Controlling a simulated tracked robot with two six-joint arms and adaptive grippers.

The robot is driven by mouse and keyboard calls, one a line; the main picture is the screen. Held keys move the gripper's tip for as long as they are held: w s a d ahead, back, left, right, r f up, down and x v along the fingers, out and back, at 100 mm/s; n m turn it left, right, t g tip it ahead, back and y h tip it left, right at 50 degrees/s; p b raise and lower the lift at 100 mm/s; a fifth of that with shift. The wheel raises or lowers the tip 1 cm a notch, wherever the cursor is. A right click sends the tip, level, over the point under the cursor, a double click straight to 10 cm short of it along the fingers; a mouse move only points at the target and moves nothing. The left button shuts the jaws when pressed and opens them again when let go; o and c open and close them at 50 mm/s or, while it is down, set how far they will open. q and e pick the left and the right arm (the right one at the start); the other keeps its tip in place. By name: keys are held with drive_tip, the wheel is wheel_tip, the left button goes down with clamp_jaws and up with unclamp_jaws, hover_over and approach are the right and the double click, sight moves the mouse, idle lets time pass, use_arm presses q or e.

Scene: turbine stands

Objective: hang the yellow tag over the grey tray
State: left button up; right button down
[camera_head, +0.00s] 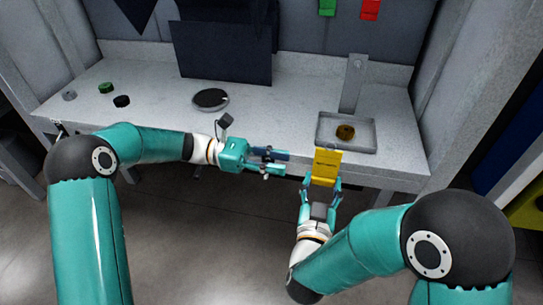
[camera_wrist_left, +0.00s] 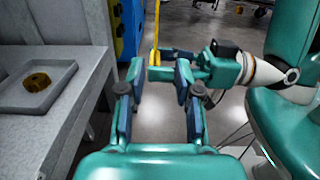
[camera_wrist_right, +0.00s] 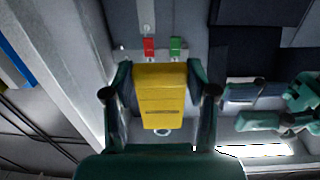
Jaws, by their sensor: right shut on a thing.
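The yellow tag (camera_head: 326,166) is held upright by my right gripper (camera_head: 321,188) at the bench's front edge, just in front of the grey tray. In the right wrist view the tag (camera_wrist_right: 160,95) sits between both fingers of the right gripper (camera_wrist_right: 160,98). The grey tray (camera_head: 364,145) lies on the right part of the bench with a brown-yellow round part (camera_head: 345,132) in it. The tray (camera_wrist_left: 52,72) also shows in the left wrist view. My left gripper (camera_head: 286,163) is open and empty, left of the tag, in front of the bench.
A grey upright plate (camera_head: 353,85) stands behind the tray. A green tag (camera_head: 327,7) and a red tag (camera_head: 370,9) hang on the back wall. A dark round dish (camera_head: 210,99) and several small round parts lie on the bench's left. The bench between dish and tray is clear.

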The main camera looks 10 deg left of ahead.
sight(324, 178)
use_arm(q)
drive_tip(key=d, duration=1.1)
drive_tip(key=shift+w+r, duration=0.35)
drive_tip(key=shift+r, duration=0.05)
clamp_jaws()
use_arm(e)
drive_tip(key=shift+c, duration=1.3)
unclamp_jaws()
drive_tip(key=shift+f, duration=0.1)
